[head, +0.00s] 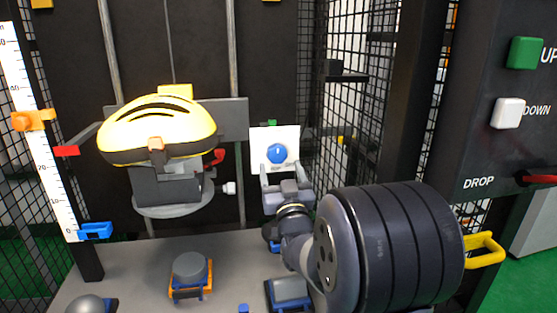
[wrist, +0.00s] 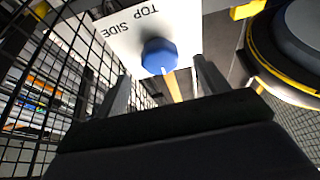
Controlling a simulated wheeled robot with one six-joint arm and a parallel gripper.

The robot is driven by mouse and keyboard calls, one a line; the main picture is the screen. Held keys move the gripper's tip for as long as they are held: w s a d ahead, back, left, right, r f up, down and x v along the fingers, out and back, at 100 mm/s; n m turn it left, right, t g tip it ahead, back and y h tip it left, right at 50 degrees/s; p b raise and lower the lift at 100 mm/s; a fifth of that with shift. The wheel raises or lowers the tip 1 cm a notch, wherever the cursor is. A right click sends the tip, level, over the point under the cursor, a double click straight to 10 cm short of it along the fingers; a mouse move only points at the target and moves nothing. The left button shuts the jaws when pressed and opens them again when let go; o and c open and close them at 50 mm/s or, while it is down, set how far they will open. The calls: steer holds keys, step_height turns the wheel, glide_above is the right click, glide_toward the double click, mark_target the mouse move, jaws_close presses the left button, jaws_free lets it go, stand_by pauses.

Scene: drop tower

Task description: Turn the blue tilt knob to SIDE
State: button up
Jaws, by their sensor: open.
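The blue tilt knob (head: 277,153) sits on a white label plate (head: 287,137) right of the yellow helmet. The wrist view shows the knob (wrist: 159,56) close up, with a light pointer mark at its lower edge. The plate (wrist: 115,32) reads "TOP" and "SIDE" there, upside down. My gripper (head: 277,172) is open, just in front of and slightly below the knob. I cannot tell whether a finger touches the knob.
A yellow helmet (head: 158,128) sits on a grey headform left of the knob. A ruler (head: 40,130) stands at far left. The control panel with a green UP button (head: 525,53) and white DOWN button (head: 507,113) is at right. Black mesh (head: 350,110) runs behind my arm.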

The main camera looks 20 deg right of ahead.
mark_target(278, 158)
steer(key=shift+x, duration=2.2)
steer(key=shift+c, duration=0.5)
steer(key=c, duration=0.9)
steer(key=shift+o, duration=0.2)
